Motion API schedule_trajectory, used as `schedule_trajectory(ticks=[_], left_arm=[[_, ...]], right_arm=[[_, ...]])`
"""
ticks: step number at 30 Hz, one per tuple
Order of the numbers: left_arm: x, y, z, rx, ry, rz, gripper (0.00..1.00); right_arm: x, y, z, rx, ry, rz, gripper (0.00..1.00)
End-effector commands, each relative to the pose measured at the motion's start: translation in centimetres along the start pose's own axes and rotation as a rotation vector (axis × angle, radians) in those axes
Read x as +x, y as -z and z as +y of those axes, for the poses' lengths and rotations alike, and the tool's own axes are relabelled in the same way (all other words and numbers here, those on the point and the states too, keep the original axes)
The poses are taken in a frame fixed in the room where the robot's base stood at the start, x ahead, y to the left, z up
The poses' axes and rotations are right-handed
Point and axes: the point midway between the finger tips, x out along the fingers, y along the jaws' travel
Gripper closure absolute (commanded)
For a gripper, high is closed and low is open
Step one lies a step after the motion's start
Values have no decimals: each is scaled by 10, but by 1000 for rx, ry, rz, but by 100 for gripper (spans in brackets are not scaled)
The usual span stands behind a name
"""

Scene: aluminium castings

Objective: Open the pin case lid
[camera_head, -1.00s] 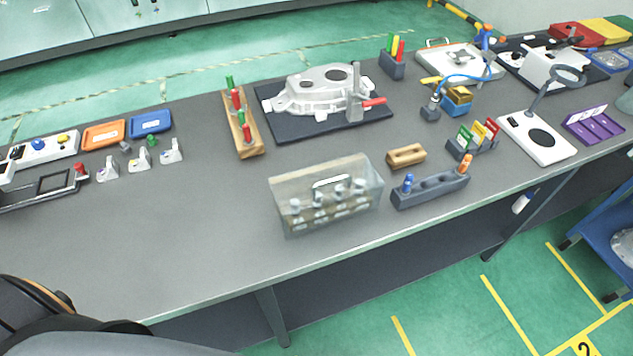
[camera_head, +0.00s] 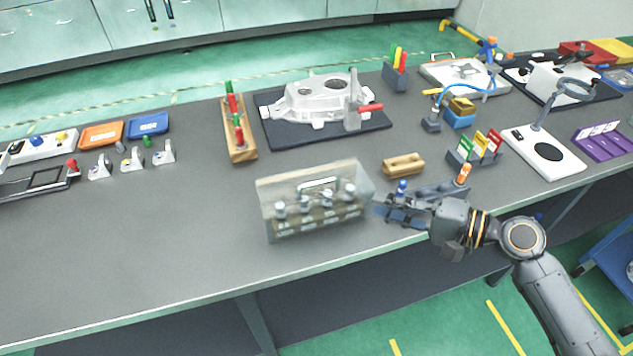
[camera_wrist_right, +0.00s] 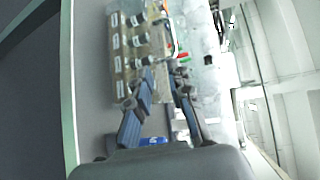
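The pin case (camera_head: 268,218) is a clear box near the front edge of the table, with several pins standing in a labelled tan holder inside. Its transparent lid (camera_head: 280,184) with a pale handle (camera_head: 318,183) looks shut. My right gripper (camera_head: 384,208) is to the right of the case, over the grey two-peg block. In the right wrist view, the fingers of my right gripper (camera_wrist_right: 165,82) are apart with nothing seen between them, pointing at the case (camera_wrist_right: 122,70); I cannot tell whether they touch it. My left gripper is not in view.
The grey block (camera_head: 452,188) with blue and orange pegs is partly hidden under my right gripper. A wooden block (camera_head: 403,165) lies behind it. A wooden peg rack (camera_head: 240,148) and a casting on a dark mat (camera_head: 285,132) stand farther back. Table left of the case is clear.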

Motion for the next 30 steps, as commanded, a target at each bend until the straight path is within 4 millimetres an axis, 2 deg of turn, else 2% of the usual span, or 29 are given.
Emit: schedule_trajectory(ticks=[3, 8, 21, 25, 30], left_arm=[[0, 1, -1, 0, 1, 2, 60], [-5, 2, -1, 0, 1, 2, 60], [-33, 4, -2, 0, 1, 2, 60], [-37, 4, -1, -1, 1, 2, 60], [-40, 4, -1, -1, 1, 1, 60]], right_arm=[[-3, 5, -16, 48, 40, -8, 80], [8, 5, -22, 61, 52, -9, 80], [97, 4, -27, 60, 51, -10, 80], [117, 4, -27, 58, 51, -9, 80], [131, 4, -26, 57, 49, -9, 80]])
